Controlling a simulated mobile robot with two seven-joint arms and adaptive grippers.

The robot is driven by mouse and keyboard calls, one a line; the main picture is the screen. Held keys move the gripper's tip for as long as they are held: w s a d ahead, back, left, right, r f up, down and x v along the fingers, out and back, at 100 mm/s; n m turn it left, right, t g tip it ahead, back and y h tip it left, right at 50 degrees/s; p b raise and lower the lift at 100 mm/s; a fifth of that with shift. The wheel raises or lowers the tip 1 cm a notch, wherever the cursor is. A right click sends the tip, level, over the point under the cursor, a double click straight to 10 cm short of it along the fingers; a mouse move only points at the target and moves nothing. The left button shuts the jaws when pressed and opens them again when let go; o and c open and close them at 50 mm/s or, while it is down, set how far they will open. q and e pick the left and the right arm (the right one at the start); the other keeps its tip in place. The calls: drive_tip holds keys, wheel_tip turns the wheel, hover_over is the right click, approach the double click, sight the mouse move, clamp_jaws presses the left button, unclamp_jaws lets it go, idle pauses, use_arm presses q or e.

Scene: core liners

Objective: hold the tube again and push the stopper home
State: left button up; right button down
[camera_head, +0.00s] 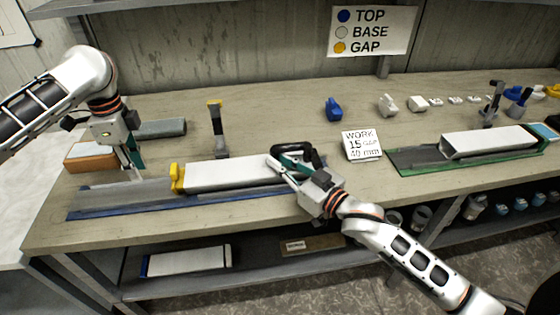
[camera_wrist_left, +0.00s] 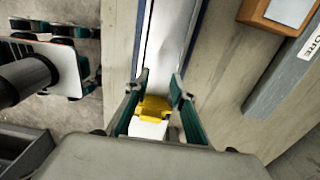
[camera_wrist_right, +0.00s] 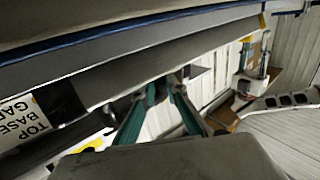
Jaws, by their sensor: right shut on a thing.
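The white tube (camera_head: 230,174) lies lengthwise in the blue-edged grey tray (camera_head: 120,197). A yellow stopper (camera_head: 177,178) sits at the tube's left end; I cannot tell how deep it is seated. In the left wrist view the stopper (camera_wrist_left: 155,107) appears between and beyond the fingertips. My left gripper (camera_head: 133,170) is open and empty over the tray, left of the stopper. My right gripper (camera_head: 288,160) is shut on the tube near its right end, and hides part of it. In the right wrist view its fingers (camera_wrist_right: 163,92) show, but the grip is unclear.
A second white tube (camera_head: 485,142) lies in a green-edged tray at right. A work card (camera_head: 362,145) stands between the trays. A blue stopper (camera_head: 333,109) and white pieces (camera_head: 388,104) stand behind. A dark upright tool (camera_head: 217,130) and a grey bar (camera_head: 160,129) are behind the blue-edged tray.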

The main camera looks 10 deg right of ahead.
sight(178, 180)
use_arm(q)
drive_tip(key=shift+f, duration=2.15)
drive_tip(key=shift+f, duration=0.1)
drive_tip(key=shift+f, duration=0.9)
drive_tip(key=shift+s+d, duration=0.15)
drive_tip(key=shift+d, duration=4.45)
use_arm(e)
drive_tip(key=shift+a, duration=0.1)
use_arm(q)
drive_tip(key=shift+a, duration=0.15)
drive_tip(key=shift+a, duration=1.4)
use_arm(e)
drive_tip(key=shift+f, duration=0.1)
use_arm(q)
wheel_tip(178, 180, up, 9)
